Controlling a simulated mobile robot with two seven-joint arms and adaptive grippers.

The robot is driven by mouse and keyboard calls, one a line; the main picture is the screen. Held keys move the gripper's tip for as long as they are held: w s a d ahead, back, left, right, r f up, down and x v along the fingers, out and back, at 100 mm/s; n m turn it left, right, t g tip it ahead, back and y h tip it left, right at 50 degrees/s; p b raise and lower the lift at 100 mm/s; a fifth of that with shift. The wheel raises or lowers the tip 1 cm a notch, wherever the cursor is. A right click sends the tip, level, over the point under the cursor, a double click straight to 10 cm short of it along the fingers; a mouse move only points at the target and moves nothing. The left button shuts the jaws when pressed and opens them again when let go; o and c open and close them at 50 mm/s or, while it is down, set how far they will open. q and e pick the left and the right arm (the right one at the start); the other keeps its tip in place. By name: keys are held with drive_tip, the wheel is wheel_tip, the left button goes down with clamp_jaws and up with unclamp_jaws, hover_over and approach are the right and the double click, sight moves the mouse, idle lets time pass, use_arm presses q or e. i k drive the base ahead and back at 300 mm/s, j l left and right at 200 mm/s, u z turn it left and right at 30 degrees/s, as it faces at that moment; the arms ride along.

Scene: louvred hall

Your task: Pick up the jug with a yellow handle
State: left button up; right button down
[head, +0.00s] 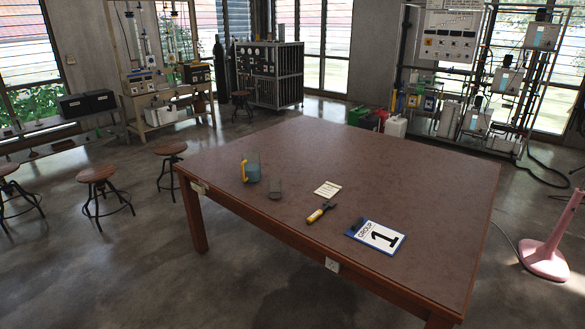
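The jug (254,172) with a yellow handle (244,171) stands upright near the left part of the brown table (400,176). It looks see-through and bluish, and its handle faces left. Neither of my grippers shows in the head view, and nothing is touching the jug.
On the table are a small dark grey object (275,189), a cream card (327,189), a yellow-and-black tool (321,212) and a "GROUP 1" sign (375,237). Stools (103,185) stand left of it, and a pink stand (546,258) stands right. The table's far half is bare.

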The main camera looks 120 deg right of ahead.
sight(250, 165)
drive_tip(key=z, duration=3.65)
